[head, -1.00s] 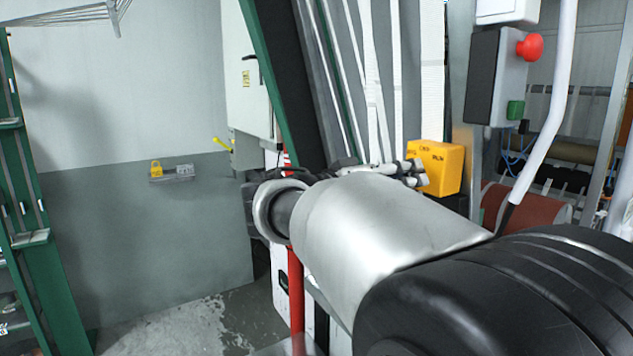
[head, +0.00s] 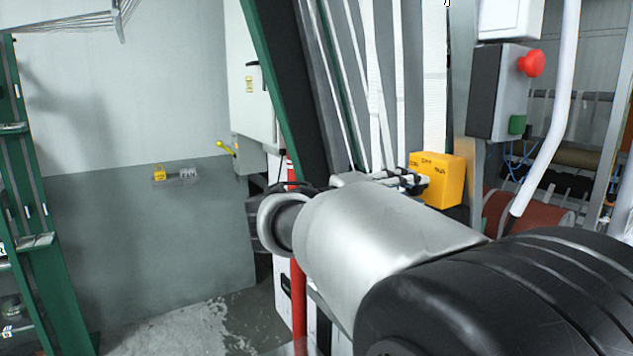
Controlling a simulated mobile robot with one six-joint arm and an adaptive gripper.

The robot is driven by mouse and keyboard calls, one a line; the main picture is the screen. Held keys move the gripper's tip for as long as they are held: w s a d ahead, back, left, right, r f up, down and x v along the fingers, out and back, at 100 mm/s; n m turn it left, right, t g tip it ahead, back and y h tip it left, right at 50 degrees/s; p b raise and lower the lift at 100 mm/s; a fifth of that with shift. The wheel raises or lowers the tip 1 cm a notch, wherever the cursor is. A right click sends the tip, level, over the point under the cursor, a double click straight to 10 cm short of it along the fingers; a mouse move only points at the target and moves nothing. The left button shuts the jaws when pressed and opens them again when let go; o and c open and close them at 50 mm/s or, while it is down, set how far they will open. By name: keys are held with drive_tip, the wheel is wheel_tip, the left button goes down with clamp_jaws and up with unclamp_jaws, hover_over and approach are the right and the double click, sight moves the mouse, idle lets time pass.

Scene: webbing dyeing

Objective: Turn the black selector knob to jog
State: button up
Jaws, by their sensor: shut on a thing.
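A yellow selector box (head: 446,184) with small dark lettering on its face stands right of centre in the head view. The black selector knob is hidden behind my gripper's fingers at the left part of the box's face. My gripper (head: 420,184) reaches the box from the left, its fingertips at the face and closed on the knob. My arm's silver link covers the lower part of the box's surroundings. I cannot read which mark the knob points to.
A grey control box (head: 505,92) with a red mushroom button (head: 531,64) and a green button (head: 517,124) is above right of the yellow box. White webbing strips (head: 375,80) hang behind it. A white tube (head: 553,110) slants down at right. Open floor lies at lower left.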

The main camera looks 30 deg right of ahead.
drive_tip(key=shift+n, duration=0.6)
drive_tip(key=o, duration=1.1)
drive_tip(key=a, duration=0.8)
drive_tip(key=s+a, duration=0.1)
drive_tip(key=a, duration=0.3)
